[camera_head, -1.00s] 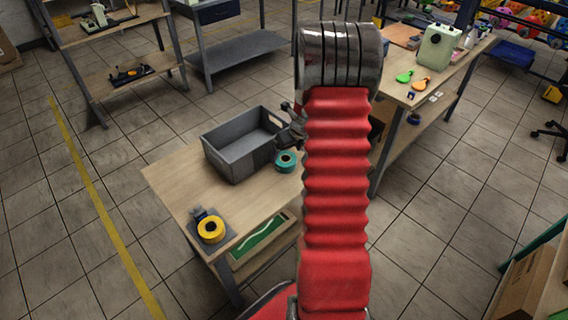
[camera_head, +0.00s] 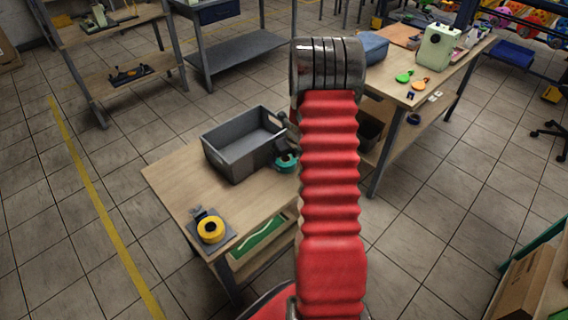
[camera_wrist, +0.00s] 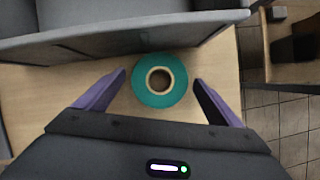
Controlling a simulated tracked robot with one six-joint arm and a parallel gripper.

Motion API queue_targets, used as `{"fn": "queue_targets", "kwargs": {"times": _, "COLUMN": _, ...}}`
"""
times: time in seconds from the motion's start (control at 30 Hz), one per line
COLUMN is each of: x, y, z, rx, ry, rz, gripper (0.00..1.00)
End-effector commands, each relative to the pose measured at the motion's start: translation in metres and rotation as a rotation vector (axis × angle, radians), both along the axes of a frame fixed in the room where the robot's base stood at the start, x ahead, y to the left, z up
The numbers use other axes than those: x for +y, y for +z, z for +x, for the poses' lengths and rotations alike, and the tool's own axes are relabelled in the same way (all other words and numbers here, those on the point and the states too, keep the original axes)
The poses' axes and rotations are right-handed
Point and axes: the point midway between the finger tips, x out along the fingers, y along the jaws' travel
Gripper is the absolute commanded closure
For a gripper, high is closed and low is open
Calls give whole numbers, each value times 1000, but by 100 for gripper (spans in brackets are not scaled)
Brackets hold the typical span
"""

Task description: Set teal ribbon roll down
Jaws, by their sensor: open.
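The teal ribbon roll (camera_wrist: 140,90) lies flat on the wooden table (camera_wrist: 30,110), with its pale core facing up in the wrist view. It sits beside the grey bin's wall. In the head view the roll (camera_head: 285,167) is partly covered by my gripper. My gripper (camera_wrist: 160,84) is open, with one purple-sided finger on each side of the roll. A gap shows between each finger and the roll. In the head view my gripper (camera_head: 287,150) is mostly hidden behind my red arm.
A grey bin (camera_head: 227,162) stands on the table just behind the roll. A yellow tape roll (camera_head: 211,229) on a dispenser sits at the table's front corner. A second workbench (camera_head: 385,88) with a pale green machine (camera_head: 438,46) stands at the right. The table's left side is bare.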

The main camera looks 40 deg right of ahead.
Motion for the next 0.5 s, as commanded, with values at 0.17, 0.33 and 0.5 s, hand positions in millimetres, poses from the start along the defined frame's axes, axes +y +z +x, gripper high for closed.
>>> {"fn": "queue_targets", "kwargs": {"times": 0.17, "x": -1, "y": -14, "z": 5, "rx": 1, "ry": 1, "rz": 1, "gripper": 12}}
{"fn": "queue_targets", "kwargs": {"times": 0.33, "x": -1, "y": -16, "z": 7, "rx": 0, "ry": 1, "rz": 0, "gripper": 12}}
{"fn": "queue_targets", "kwargs": {"times": 0.5, "x": -1, "y": -16, "z": 6, "rx": 0, "ry": 1, "rz": 0, "gripper": 12}}
